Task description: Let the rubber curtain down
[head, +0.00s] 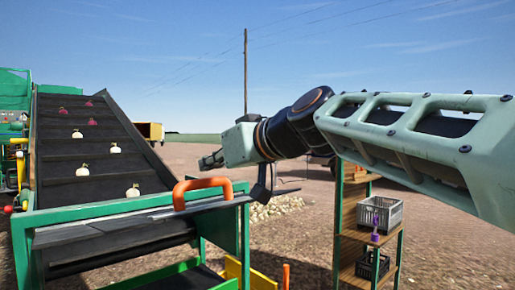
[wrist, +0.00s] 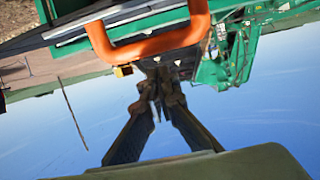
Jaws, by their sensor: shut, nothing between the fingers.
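My gripper (head: 208,161) is shut and empty. In the head view it points left, above the front end of the onion elevator. The handle also shows large at the top of the wrist view (wrist: 150,52). The closed fingertips (wrist: 161,78) appear just beyond the handle there, with no clear contact.
The green-framed elevator (head: 230,215) has a dark sloping belt (head: 75,145) with several pale and red onions. A wooden shelf (head: 350,215) with a grey crate (head: 381,212) stands at right. A yellow bin (head: 240,272) is below.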

